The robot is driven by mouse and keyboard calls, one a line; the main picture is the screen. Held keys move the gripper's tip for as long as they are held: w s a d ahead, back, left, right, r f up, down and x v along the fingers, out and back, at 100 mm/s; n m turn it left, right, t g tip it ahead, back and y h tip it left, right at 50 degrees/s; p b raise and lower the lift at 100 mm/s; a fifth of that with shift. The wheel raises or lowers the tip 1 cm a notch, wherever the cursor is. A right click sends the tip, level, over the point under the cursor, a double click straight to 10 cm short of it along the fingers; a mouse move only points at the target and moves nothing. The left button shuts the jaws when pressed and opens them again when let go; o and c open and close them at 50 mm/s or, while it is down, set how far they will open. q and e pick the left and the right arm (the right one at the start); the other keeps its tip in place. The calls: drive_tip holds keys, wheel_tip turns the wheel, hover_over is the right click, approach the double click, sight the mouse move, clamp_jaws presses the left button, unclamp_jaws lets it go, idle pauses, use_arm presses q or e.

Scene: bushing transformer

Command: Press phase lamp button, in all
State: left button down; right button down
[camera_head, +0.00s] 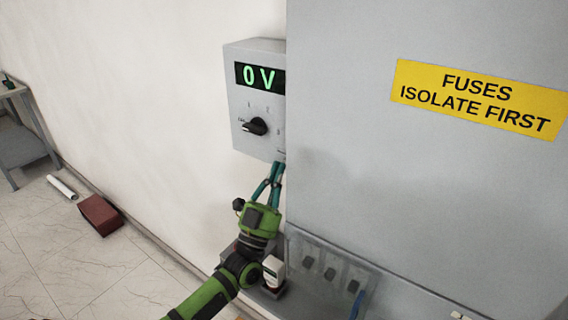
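My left gripper (278,166) comes up from the bottom on its green arm, with teal fingers pointing up. The fingertips are close together and look shut, with nothing seen between them. They overlap the lower right edge of a grey wall box in the picture; I cannot tell if they touch it. The box (246,141) has a green "0 V" display (260,77) and a black rotary knob (256,126). I cannot make out a phase lamp button. The box's right side is cut off by the grey cabinet. My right gripper is not in view.
A large grey cabinet (400,190) with a yellow "FUSES ISOLATE FIRST" sign (479,98) fills the right. Below are a clear-covered fuse panel (328,270) and a small white item (273,269) beside my arm. A red-brown block (100,215) lies on the floor, left.

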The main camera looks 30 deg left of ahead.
use_arm(q)
drive_tip(key=shift+w, duration=0.3)
idle(0.5)
idle(0.4)
drive_tip(key=shift+s, duration=0.8)
drive_tip(key=shift+p, duration=0.3)
drive_tip(key=s, duration=0.3)
drive_tip(key=s+p, duration=0.1)
drive_tip(key=s, duration=0.1)
drive_tip(key=shift+a, duration=0.25)
drive_tip(key=shift+f, duration=0.1)
